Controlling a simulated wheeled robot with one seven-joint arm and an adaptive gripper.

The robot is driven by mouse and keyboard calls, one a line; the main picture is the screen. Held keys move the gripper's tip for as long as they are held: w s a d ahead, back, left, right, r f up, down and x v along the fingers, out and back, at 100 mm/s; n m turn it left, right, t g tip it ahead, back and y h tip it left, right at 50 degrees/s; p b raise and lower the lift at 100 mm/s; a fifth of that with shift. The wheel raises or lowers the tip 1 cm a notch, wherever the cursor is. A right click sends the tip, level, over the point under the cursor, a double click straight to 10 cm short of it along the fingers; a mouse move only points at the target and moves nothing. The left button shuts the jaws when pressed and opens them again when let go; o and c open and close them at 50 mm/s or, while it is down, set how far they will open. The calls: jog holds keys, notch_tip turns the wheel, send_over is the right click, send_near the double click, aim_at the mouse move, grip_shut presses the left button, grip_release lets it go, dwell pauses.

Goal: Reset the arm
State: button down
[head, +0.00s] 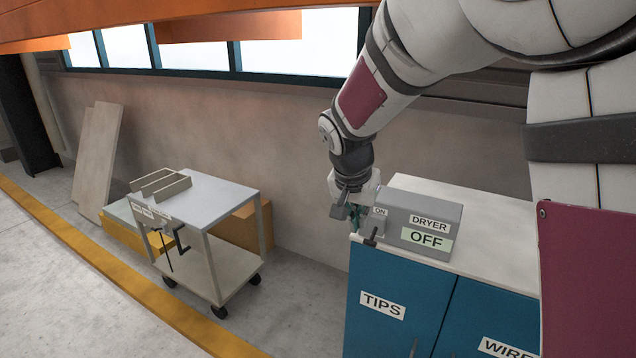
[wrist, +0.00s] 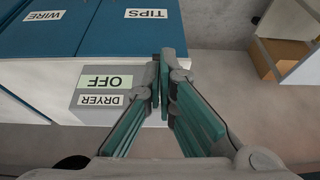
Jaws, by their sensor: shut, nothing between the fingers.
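My gripper (head: 352,212) is at the left end of the grey dryer box (head: 420,218) on the blue cabinet, in front of its ON label. In the wrist view my gripper (wrist: 160,88) has its green-padded fingers together with nothing between them. The dryer box (wrist: 90,108) carries a DRYER label and a green OFF label (head: 427,240). A small dark lever (head: 371,237) shows at the box's left end, just below my gripper. I cannot tell whether my gripper touches the box or the lever.
The blue cabinet (head: 385,283) has doors marked TIPS and WIRE and a white top (head: 485,222). A wheeled cart (head: 215,190) with a slotted rack (head: 160,185) stands to the left. Boards (head: 97,160) lean on the wall. The floor between cart and cabinet is clear.

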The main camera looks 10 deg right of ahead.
jog(key=s+d+r+n+t+y+b, duration=0.1)
jog(key=s+r+n, duration=0.2)
jog(key=s, duration=1)
jog(key=s+d+r+n+y, duration=0.1)
jog(key=s+r+n, duration=0.3)
jog(key=s, duration=1)
jog(key=shift+d+r+t+y+b, duration=0.35)
jog(key=shift+d+r+t, duration=0.1)
jog(key=shift+d, duration=0.3)
